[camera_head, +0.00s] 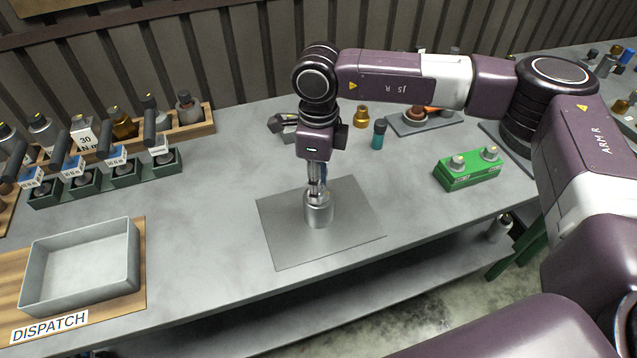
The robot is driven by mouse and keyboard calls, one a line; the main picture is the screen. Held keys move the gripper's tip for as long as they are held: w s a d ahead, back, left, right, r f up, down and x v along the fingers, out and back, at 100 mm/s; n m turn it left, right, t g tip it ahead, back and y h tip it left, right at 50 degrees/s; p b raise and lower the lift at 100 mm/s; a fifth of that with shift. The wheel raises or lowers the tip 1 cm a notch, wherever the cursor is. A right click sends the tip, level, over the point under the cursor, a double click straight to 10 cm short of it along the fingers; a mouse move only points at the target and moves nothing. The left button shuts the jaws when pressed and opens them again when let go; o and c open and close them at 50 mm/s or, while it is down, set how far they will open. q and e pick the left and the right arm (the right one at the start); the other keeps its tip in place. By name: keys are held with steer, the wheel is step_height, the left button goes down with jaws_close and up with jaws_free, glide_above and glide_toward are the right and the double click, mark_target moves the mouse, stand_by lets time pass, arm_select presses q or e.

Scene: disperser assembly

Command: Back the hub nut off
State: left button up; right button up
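A silver metal cylinder (318,211) stands upright on a thin dark grey mat (345,243) in the middle of the bench. My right gripper (316,187) points straight down over the top of this cylinder, its narrow fingers at the cylinder's upper end. The fingers are close together, but what lies between them is too small to make out. The hub nut cannot be told apart there; the gripper covers the cylinder's top. My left gripper is not in view.
A grey tray (38,270) marked DISPATCH sits at front left. Dark green holders (82,186) with several handled tools stand behind it. A green block (465,175) with two grey knobs is at right. A teal bottle (377,140) stands behind the mat. Bench left of the mat is clear.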

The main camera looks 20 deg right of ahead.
steer(key=shift+o, duration=1)
step_height(320, 180, up, 12)
steer(key=shift+f, duration=0.1)
